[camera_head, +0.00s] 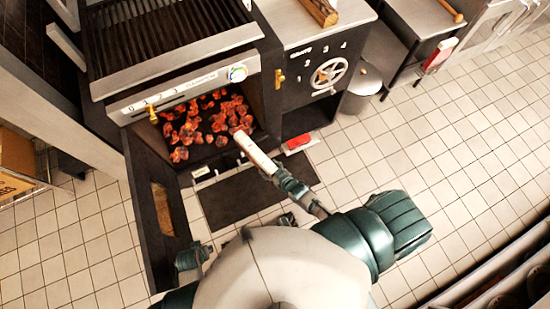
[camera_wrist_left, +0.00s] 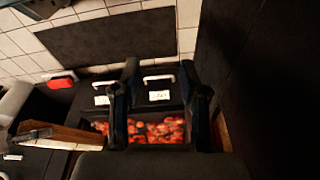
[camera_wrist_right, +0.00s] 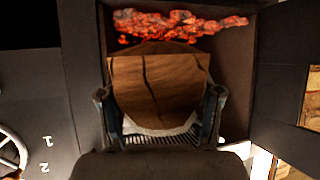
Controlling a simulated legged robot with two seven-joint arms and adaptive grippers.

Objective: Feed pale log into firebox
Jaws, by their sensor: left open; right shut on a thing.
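The pale log (camera_head: 256,152) has whitish bark and points into the mouth of the firebox (camera_head: 178,165), its far end near the glowing coals (camera_head: 205,125). My right gripper (camera_head: 283,182) is shut around the log's near part. In the right wrist view, the log's brown, cracked wood (camera_wrist_right: 158,85) lies between the fingers (camera_wrist_right: 160,115), with the coals (camera_wrist_right: 170,24) beyond. In the left wrist view, my left gripper (camera_wrist_left: 162,100) is open and empty, facing the firebox coals (camera_wrist_left: 150,130). The log (camera_wrist_left: 72,134) shows to its left there.
The firebox door (camera_head: 150,215) stands open on the left. A dark mat (camera_head: 245,195) lies on the tiled floor before the firebox. A grill (camera_head: 165,40) is above it. A cabinet with a handwheel (camera_head: 328,74) and a bin (camera_head: 360,92) stand to the right. Tiled floor is clear at right.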

